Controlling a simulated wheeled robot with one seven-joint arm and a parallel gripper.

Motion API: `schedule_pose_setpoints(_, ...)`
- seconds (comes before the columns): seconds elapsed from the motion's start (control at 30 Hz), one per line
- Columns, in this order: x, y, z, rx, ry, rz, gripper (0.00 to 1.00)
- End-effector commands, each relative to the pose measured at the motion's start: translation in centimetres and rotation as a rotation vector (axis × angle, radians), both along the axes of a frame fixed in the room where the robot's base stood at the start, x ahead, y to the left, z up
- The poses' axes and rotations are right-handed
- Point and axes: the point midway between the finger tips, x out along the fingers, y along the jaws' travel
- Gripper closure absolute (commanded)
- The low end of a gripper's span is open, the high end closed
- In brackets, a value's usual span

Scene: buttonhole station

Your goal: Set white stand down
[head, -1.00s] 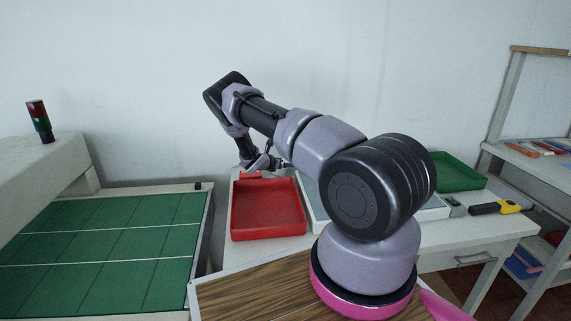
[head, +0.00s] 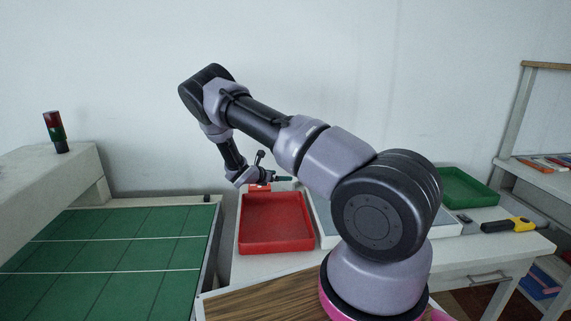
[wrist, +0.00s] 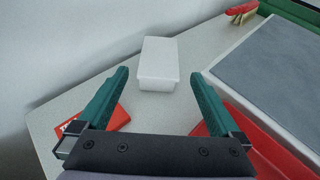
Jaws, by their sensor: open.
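The white stand (wrist: 158,57) is a plain white block on the light grey tabletop in the wrist view. It stands just ahead of my gripper's fingertips, centred between them. My gripper (wrist: 160,76) is open, with its two green fingers spread wider than the stand and nothing held between them. In the head view my gripper (head: 284,179) is small, above the back of the table behind the red tray. I cannot make out the stand in the head view.
A red tray (head: 276,248) stands on the table, with a grey-topped panel (wrist: 276,75) beside it. A red item (wrist: 119,119) lies by the left finger. The wall is close on the left.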

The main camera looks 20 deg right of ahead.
Motion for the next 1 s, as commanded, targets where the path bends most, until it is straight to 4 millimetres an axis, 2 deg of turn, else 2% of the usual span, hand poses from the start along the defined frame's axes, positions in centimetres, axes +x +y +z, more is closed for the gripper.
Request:
schedule_pose_setpoints(0.17, -0.3, -0.1, 1.4, 0.032, -0.029, -0.037, 0.0)
schedule_pose_setpoints(0.27, -1.2, -0.6, 4.2, 0.116, -0.102, -0.131, 0.0)
schedule_pose_setpoints(0.37, -3.0, -1.3, 8.3, 0.243, -0.209, -0.275, 0.0)
schedule_pose_setpoints(0.5, -6.5, -1.7, 14.1, 0.442, -0.367, -0.498, 0.0)
schedule_pose_setpoints(0.67, -10.9, -1.3, 20.2, 0.663, -0.531, -0.736, 0.0)
schedule_pose_setpoints(0.8, -15.2, -0.3, 25.2, 0.853, -0.66, -0.935, 0.0)
schedule_pose_setpoints(1.0, -21.9, 1.9, 31.6, 1.12, -0.815, -1.198, 0.0)
